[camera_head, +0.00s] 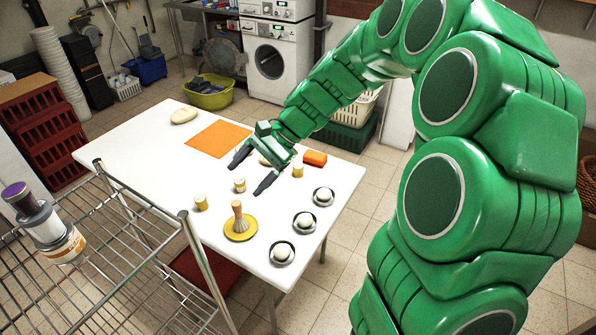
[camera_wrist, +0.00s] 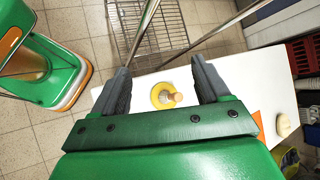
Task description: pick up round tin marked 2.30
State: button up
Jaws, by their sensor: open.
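Several small round tins with yellowish sides and pale lids stand on the white table (camera_head: 130,150): a left tin (camera_head: 200,203), a middle tin (camera_head: 240,185) and a right tin (camera_head: 298,171). Their markings are too small to read, so I cannot tell which is marked 2.30. My gripper (camera_head: 251,173) is open and empty above the table, its fingers spread near the middle and right tins.
The yellow plate with an upright brush (camera_head: 238,218) stands toward the front. Three dark dishes with white balls (camera_head: 304,222) line the right edge. An orange block (camera_head: 315,158), an orange mat (camera_head: 218,138) and a pale stone-like lump (camera_head: 184,116) lie farther back. A wire rack (camera_head: 100,270) stands front left.

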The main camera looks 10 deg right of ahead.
jog(key=w+d+f+m+t+y, duration=0.1)
jog(key=w+f+m, duration=0.1)
jog(key=w, duration=0.3)
jog(key=w+d+f+m+t+y, duration=0.1)
jog(key=w+d+f+m, duration=0.1)
jog(key=w, duration=0.3)
jog(key=m+t, duration=0.8)
jog(key=m, duration=0.6)
send_near(298, 170)
jog(key=w, duration=0.2)
jog(key=shift+w+d+r, duration=0.15)
jog(key=shift+w+d, duration=0.15)
jog(key=shift+w, duration=0.05)
jog(key=shift+s+f+x, duration=0.1)
jog(key=shift+f+x, duration=0.05)
jog(key=shift+x, duration=1.1)
jog(key=shift+s+f+x, duration=0.15)
jog(key=shift+x, duration=1.1)
jog(key=shift+s+f+x, duration=0.1)
jog(key=shift+f+x, duration=0.05)
jog(key=shift+x, duration=1.15)
jog(key=shift+c, duration=0.2)
jog(key=c, duration=1.1)
